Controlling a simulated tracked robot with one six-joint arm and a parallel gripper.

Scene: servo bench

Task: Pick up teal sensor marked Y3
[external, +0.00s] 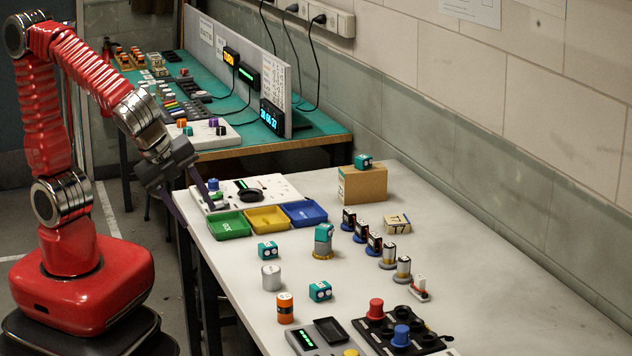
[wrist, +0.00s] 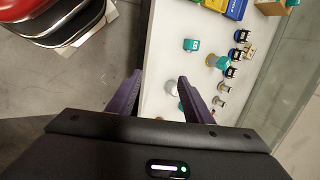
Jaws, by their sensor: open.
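Several teal sensors show in the external view. One sensor (external: 363,161) sits on a cardboard box (external: 362,186), and another (external: 324,232) sits on a grey stand with a yellowish base (external: 323,252). Two lie on the white table, one (external: 268,249) below the coloured trays and one (external: 320,291) nearer the front. Their markings are too small to read, so I cannot tell which is Y3. My gripper (external: 188,196) is open and empty by the table's left edge, apart from all of them. In the wrist view its purple fingers (wrist: 159,78) are spread, with a teal sensor (wrist: 191,45) beyond.
Green (external: 230,224), yellow (external: 267,219) and blue (external: 303,213) trays stand near a white panel (external: 245,193). A grey cylinder (external: 271,277) and an orange cylinder (external: 285,308) stand among the sensors. Several small parts form a row to the right.

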